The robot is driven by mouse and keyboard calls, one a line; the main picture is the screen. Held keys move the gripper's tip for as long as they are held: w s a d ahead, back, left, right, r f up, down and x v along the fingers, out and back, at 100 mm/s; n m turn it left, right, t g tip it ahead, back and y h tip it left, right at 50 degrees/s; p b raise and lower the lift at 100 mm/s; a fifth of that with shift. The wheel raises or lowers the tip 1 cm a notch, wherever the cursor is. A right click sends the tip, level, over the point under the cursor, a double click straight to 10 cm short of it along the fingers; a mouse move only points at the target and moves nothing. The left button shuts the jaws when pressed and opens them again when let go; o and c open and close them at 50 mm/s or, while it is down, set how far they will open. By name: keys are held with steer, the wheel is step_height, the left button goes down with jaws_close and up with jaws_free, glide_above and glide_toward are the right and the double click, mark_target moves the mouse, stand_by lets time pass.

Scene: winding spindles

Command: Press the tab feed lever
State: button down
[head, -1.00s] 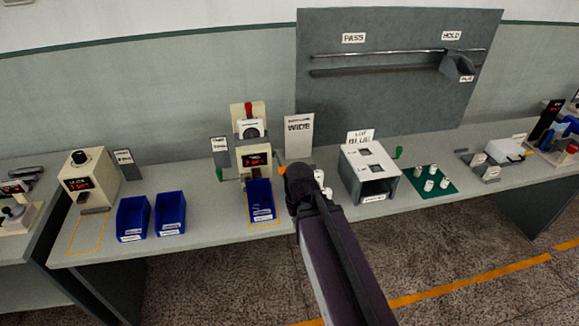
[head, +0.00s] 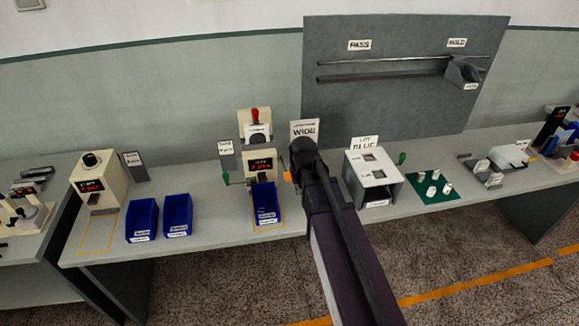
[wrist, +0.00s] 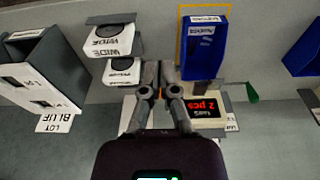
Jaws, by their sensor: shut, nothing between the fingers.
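The tab machine (head: 244,163) is a cream and grey unit with a red display, a red knob (head: 255,117) on top and a blue bin (head: 265,205) in front. A green lever (head: 226,178) sticks out at its left side; it looks like the tab feed lever, though its own label is not readable. The wrist view, seen upside down, shows the green lever (wrist: 252,92) right of the "2 pcs" display (wrist: 203,107). My gripper (wrist: 159,72) is shut and empty, apart from the lever, on the opposite side of the display. In the head view my arm hides its fingertips.
Two blue bins (head: 142,219) and a knobbed machine (head: 97,178) are to the left.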

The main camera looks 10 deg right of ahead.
steer(key=w+r+t+p, duration=0.1)
steer(key=w+r+p, duration=0.3)
steer(key=w, duration=1)
step_height(320, 180, up, 2)
steer(key=shift+t, duration=0.4)
steer(key=shift+w+f, duration=0.1)
steer(key=b, duration=1)
glide_above(289, 175)
steer(key=f, duration=0.9)
steer(key=shift+s+d+f, duration=0.1)
steer(key=shift+s+f, duration=0.15)
steer(key=shift+s, duration=0.15)
steer(key=shift+f+b, duration=1.75)
steer(key=shift+f, duration=0.2)
